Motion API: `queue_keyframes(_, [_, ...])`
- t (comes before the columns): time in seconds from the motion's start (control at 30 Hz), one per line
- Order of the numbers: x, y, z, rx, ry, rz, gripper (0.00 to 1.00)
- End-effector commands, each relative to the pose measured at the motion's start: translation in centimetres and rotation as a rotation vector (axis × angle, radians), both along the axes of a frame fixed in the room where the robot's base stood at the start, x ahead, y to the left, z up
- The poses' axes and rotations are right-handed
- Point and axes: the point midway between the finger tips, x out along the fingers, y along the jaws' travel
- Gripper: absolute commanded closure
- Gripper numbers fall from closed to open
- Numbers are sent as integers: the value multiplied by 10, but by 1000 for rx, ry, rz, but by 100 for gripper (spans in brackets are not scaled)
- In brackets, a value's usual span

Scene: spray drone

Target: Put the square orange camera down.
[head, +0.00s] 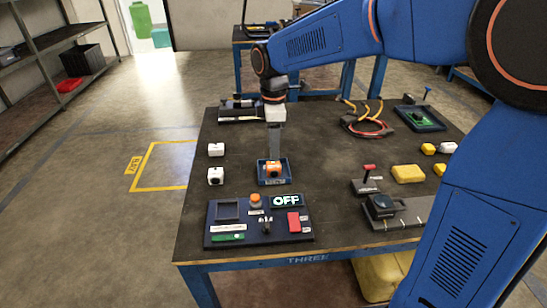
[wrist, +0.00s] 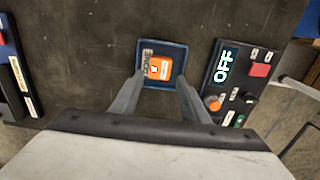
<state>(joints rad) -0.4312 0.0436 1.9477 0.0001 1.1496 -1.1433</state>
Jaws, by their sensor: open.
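The square orange camera (head: 271,168) sits inside a small blue tray (head: 262,181) on the dark table. In the wrist view the orange camera (wrist: 159,67) lies within the walls of the blue tray (wrist: 182,54), beside a small label. My gripper (head: 273,155) points down right above the tray. In the wrist view its two fingers (wrist: 160,85) stand apart, one on each side of the camera, and hold nothing. Whether the fingertips touch the camera or the tray is hard to tell.
A control panel (head: 232,240) with an OFF display (head: 286,201) lies in front of the tray. Two white blocks (head: 216,175) stand to the left. Yellow blocks (head: 408,174), a red-topped lever (head: 369,177) and coiled hoses (head: 366,126) are to the right. Bare tabletop surrounds the tray.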

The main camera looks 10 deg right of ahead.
Motion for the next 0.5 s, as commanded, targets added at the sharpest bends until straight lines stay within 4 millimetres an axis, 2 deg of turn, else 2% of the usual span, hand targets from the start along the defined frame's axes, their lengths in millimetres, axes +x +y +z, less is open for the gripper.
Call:
queue_keyframes(0.03, [1, 0, 10, 1, -3, 0, 58])
queue_keyframes(0.2, [1, 0, 37, 1, -2, 0, 58])
queue_keyframes(0.5, [0, 0, 56, 0, 0, 0, 58])
